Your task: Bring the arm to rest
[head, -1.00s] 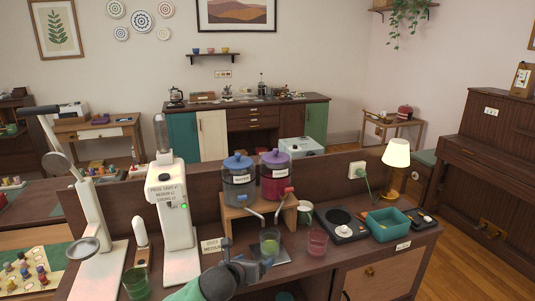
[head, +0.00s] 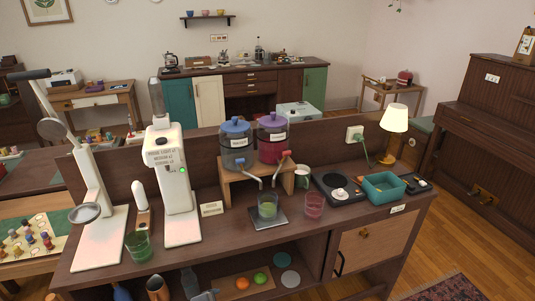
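A small grey part at the bottom edge appears to be the tip of my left gripper (head: 206,295); most of it is cut off, so its opening cannot be made out. It is low in front of the counter (head: 330,232), apart from the glass on the scale. My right gripper is not in view. The glass with yellow-green contents (head: 267,206) stands upright on the dark scale (head: 269,222), below the taps of the blue-lidded dispenser (head: 236,150) and purple-lidded dispenser (head: 272,145).
A pink glass (head: 314,206), hot plate (head: 338,188), teal bin (head: 385,188) and lamp (head: 394,120) stand to the right. A white grinder (head: 170,180) and green glass (head: 138,246) stand left. The lower shelf holds an orange (head: 242,283) and a green fruit (head: 260,278).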

